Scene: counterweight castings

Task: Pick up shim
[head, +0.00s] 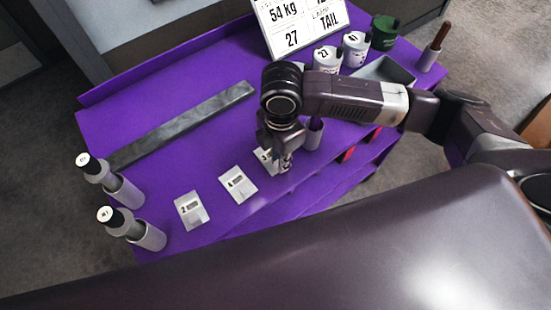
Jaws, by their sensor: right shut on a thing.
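Three pale flat numbered plates, which look like the shims, lie in a row along the front of the purple table top. The left plate (192,210) is marked 2. The middle plate (238,184) has a digit too small to read surely. The right plate (265,158) is partly hidden by my right gripper (284,164). My right gripper points down and is shut on this right plate, at its right side. I cannot tell whether the plate is clear of the table. My left gripper is not in view.
A long grey bar (185,123) lies behind the plates. Numbered white cans (327,60), a green can (383,32), a grey tray (388,72) and a sign (300,25) stand at the back.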

